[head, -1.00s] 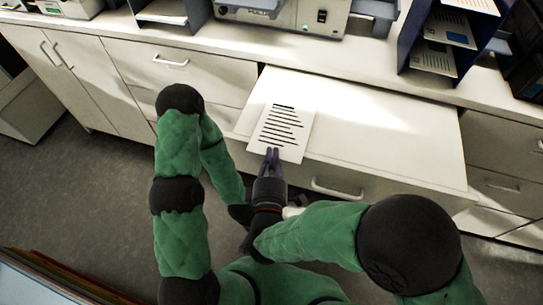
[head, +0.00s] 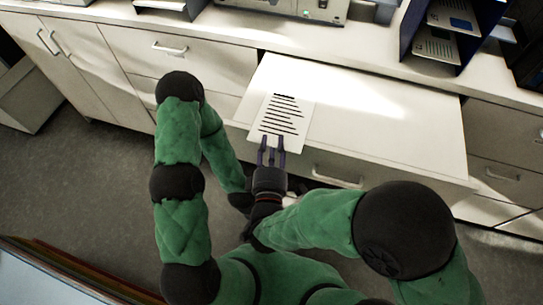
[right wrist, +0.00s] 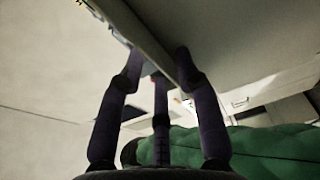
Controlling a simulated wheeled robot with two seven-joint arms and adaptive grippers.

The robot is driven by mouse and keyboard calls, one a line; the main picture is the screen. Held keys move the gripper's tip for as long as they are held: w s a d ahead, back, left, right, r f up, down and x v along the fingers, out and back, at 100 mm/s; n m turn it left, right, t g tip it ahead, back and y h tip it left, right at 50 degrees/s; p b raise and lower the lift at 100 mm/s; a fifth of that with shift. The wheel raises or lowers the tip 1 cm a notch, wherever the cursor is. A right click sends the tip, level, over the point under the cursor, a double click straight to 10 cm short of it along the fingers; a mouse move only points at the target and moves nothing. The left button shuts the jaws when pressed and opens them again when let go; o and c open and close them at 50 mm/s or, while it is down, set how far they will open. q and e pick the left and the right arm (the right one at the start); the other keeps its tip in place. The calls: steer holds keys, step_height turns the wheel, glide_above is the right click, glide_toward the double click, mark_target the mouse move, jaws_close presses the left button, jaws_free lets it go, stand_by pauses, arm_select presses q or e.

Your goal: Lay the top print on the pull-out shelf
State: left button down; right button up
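A white print (head: 287,112) with rows of dark lines lies on the pull-out shelf (head: 390,125), at the left part of its front edge. My right gripper (head: 272,142) is at the print's near edge in the head view, its fingers spread apart. In the right wrist view my right gripper (right wrist: 158,62) also shows open, with the shelf's edge (right wrist: 150,30) running past the fingertips. Whether the fingers touch the print cannot be told. My left arm is folded at the left, and its gripper is hidden.
A blue paper organiser (head: 425,25) with prints in its slots stands on the counter at the upper right. A grey machine (head: 315,8) stands at the back. The rest of the shelf is bare. Drawers lie on both sides.

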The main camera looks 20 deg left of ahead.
steer(key=v, duration=1.1)
steer(key=shift+s, duration=0.35)
steer(key=shift+d, duration=0.1)
